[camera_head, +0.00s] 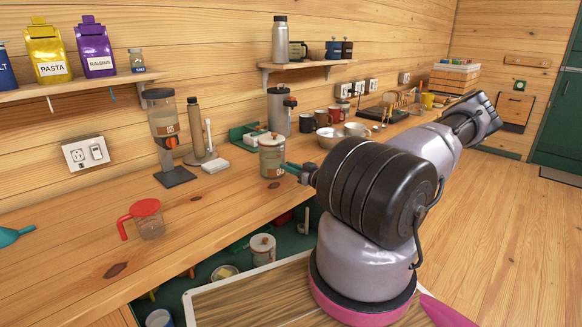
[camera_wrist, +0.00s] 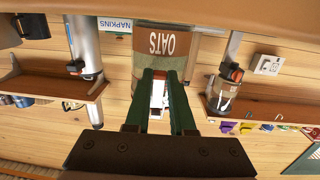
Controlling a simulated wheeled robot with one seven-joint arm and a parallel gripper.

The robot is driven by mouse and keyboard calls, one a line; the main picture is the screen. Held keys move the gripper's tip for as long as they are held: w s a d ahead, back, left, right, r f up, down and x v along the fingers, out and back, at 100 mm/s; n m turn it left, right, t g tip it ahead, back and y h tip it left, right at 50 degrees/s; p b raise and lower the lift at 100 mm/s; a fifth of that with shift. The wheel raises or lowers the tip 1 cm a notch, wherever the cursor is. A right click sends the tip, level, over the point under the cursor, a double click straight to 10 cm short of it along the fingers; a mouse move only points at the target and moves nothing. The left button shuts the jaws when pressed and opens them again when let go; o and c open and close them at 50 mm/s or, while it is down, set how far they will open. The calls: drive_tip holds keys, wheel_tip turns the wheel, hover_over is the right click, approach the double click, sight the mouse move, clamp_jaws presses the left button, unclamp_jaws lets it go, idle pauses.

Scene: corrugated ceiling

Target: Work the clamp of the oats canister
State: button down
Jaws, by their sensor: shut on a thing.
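The oats canister (camera_head: 272,154), light with a brown label, stands upright on the wooden counter near its front edge. In the wrist view it appears upside down, its OATS label (camera_wrist: 165,43) facing my gripper. My gripper (camera_head: 286,168) reaches the canister's front from the right. In the wrist view the green fingers of my gripper (camera_wrist: 166,78) close around a small white and red-brown part (camera_wrist: 159,95) at the canister, which I take to be its clamp. The fingers hide part of it, so the clamp's exact position is unclear.
A dispenser (camera_head: 165,130) and a brown bottle (camera_head: 195,126) stand left of the canister. A metal bowl (camera_head: 329,137) and several mugs are to its right. Another canister (camera_head: 263,249) is below the counter.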

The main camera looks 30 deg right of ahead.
drive_tip(key=shift+w+f+t, duration=0.15)
drive_tip(key=shift+t, duration=0.25)
drive_tip(key=c, duration=0.8)
unclamp_jaws()
drive_tip(key=shift+w, duration=0.1)
drive_tip(key=shift+o, duration=0.2)
drive_tip(key=v, duration=1.1)
drive_tip(key=shift+f, duration=0.15)
drive_tip(key=shift+d, duration=0.1)
